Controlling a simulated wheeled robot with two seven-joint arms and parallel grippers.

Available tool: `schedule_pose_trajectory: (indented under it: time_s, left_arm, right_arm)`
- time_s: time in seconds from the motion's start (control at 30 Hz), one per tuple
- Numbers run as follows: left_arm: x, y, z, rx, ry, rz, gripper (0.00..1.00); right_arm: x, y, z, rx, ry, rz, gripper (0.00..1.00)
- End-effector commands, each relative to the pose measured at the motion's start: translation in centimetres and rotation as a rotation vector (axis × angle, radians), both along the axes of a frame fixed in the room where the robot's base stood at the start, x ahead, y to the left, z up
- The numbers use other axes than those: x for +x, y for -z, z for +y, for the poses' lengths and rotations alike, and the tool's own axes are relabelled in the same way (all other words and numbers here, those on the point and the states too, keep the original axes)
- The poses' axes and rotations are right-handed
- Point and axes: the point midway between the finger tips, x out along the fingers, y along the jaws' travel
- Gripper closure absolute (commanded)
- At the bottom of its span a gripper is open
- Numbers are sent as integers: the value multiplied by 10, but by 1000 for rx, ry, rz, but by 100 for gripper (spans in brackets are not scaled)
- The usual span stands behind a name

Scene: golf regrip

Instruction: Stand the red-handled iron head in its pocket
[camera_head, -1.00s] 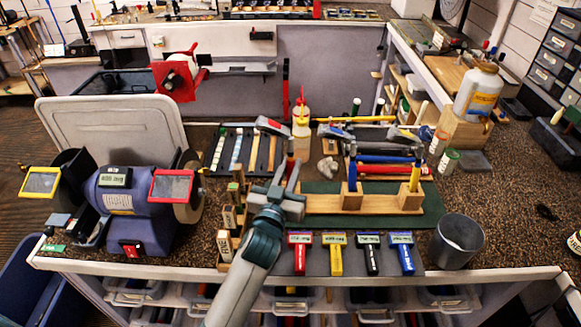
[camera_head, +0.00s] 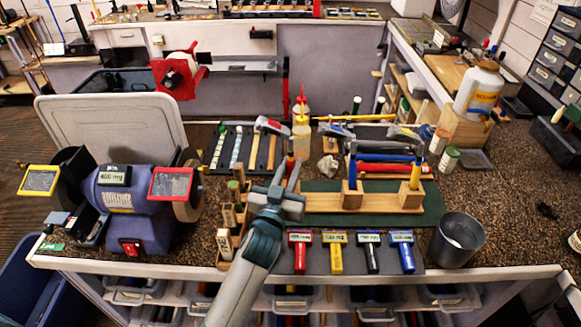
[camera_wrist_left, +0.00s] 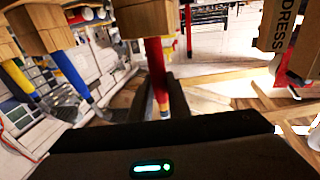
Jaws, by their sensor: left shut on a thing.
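My left gripper (camera_head: 291,172) is shut on the red-handled piece (camera_head: 291,160), whose upper end shows between the fingers in the head view. The left wrist view, which is upside down, shows the red handle (camera_wrist_left: 155,60) between the dark fingers (camera_wrist_left: 160,100). A wooden block (camera_wrist_left: 145,18) meets its other end there; I cannot tell whether the handle is seated in it. On the wooden rack (camera_head: 325,203), a blue-handled piece (camera_head: 352,172) and a yellow-handled piece (camera_head: 415,176) stand upright in blocks. The rack's left end is hidden behind my gripper. My right gripper is not in view.
Red, yellow, black and blue labelled tools (camera_head: 335,253) lie along the front. A dark cup (camera_head: 457,240) stands right of them. A blue grinder (camera_head: 130,205) is at left. Wooden labelled blocks (camera_head: 228,215) stand close left of my gripper.

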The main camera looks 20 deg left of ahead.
Motion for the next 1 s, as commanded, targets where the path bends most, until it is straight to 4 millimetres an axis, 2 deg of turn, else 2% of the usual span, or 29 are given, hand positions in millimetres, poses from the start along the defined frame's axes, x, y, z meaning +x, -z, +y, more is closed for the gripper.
schedule_pose_trajectory:
  time_s: [0.93, 0.97, 1.0]
  left_arm:
    - [0, 8, 0, 0, 0, -2, 100]
    - [0, 8, 0, 0, 0, -2, 81]
    - [0, 8, 0, 0, 0, -2, 72]
  right_arm:
    - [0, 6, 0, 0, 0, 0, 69]
    - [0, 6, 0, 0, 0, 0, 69]
    - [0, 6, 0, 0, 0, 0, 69]
